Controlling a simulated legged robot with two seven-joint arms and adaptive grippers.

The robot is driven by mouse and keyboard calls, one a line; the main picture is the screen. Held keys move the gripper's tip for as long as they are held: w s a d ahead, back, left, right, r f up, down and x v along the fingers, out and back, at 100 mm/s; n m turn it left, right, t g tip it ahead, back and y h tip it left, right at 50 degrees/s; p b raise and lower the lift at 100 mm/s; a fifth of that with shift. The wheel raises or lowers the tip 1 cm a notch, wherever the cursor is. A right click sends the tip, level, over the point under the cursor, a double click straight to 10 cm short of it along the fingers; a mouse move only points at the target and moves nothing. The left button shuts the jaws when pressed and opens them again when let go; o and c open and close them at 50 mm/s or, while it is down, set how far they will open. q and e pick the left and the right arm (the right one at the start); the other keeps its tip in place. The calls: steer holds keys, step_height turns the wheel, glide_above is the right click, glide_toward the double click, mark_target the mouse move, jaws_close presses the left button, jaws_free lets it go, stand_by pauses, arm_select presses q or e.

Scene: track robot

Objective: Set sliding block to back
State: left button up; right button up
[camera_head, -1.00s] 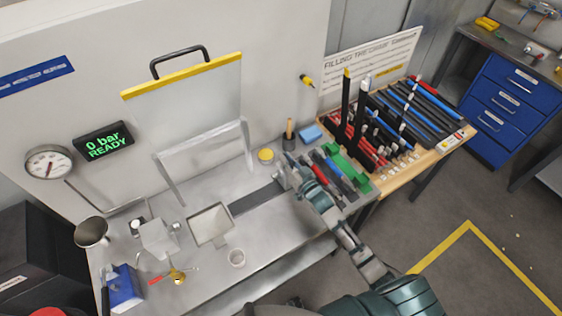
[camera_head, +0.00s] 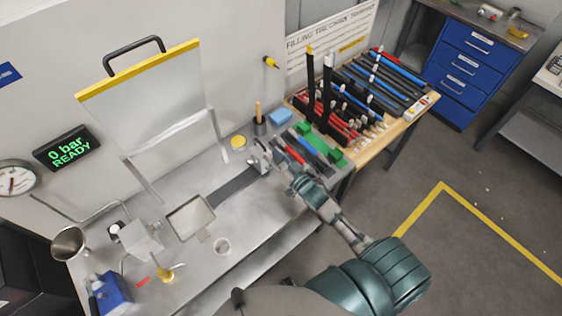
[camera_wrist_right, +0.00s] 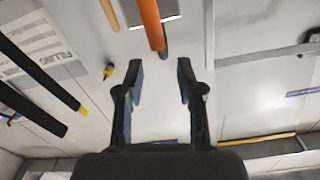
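A dark straight slide track (camera_head: 234,187) runs across the metal bench top. A small grey metal block (camera_head: 260,159), which looks like the sliding block, sits at the track's right end. My right gripper (camera_head: 274,165) is at that end, close beside the block. The head view does not show clearly whether they touch. In the right wrist view my right gripper (camera_wrist_right: 160,82) has its two fingers apart with nothing between them. An orange rod (camera_wrist_right: 150,22) stands beyond the fingertips. My left gripper is not in view.
A clear shield with a yellow edge (camera_head: 137,70) stands behind the track. A square metal tray (camera_head: 190,217) is left of it. A cup with a wooden stick (camera_head: 260,126) and a blue sponge (camera_head: 281,117) are behind. Green holders (camera_head: 330,156) and a tool rack (camera_head: 363,100) stand to the right.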

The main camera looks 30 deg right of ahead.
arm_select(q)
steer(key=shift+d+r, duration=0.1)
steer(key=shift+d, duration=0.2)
arm_select(e)
steer(key=s, duration=0.1)
steer(key=s+d, duration=0.1)
steer(key=s, duration=0.1)
steer(key=s+d, duration=0.1)
steer(key=shift+s+f, duration=0.15)
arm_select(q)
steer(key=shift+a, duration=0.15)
arm_select(e)
steer(key=shift+a, duration=0.3)
